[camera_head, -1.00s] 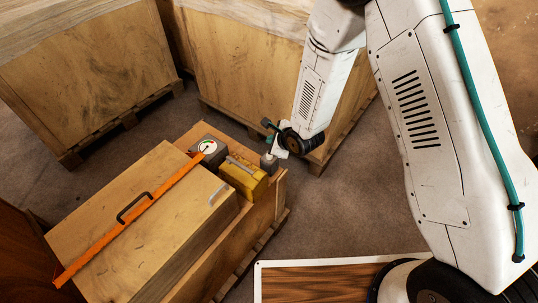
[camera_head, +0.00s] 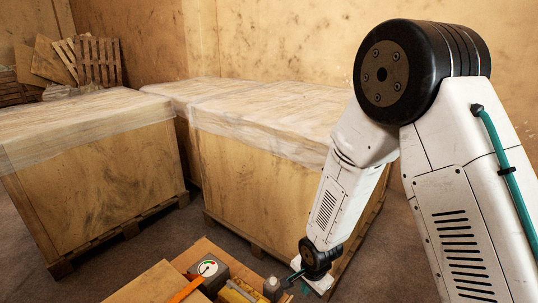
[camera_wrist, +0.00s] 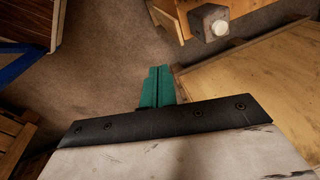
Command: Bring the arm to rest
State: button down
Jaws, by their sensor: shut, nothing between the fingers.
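My white arm comes down from the upper right in the head view, bent at a large black joint. My gripper (camera_head: 297,277) is at its lower end, just right of a small grey block (camera_head: 272,287) and beside a wooden crate. In the wrist view my gripper's teal fingers (camera_wrist: 158,86) are together with nothing between them, above the floor. A grey block with a round white top (camera_wrist: 210,23) shows at the top of that view, apart from the fingers.
Wrapped wooden crates (camera_head: 90,190) (camera_head: 262,185) stand on pallets behind the arm. A gauge box (camera_head: 209,268), a yellow case (camera_head: 235,292) and an orange bar (camera_head: 186,291) sit at the bottom edge. Grey floor (camera_head: 165,235) is open between them.

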jog(key=s+d+r+n, duration=0.3)
jog(key=s+d+r, duration=0.2)
jog(key=s+r, duration=0.3)
jog(key=s+d+r+n, duration=0.3)
jog(key=s+d+r, duration=0.2)
jog(key=r, duration=1.1)
jog(key=s+d+r+n, duration=0.3)
jog(key=s+d+r, duration=0.3)
jog(key=s+r, duration=0.5)
jog(key=shift+s+r+g+h, duration=0.3)
jog(key=shift+s+r+h, duration=0.1)
jog(key=shift+r, duration=0.2)
jog(key=shift+a, duration=0.1)
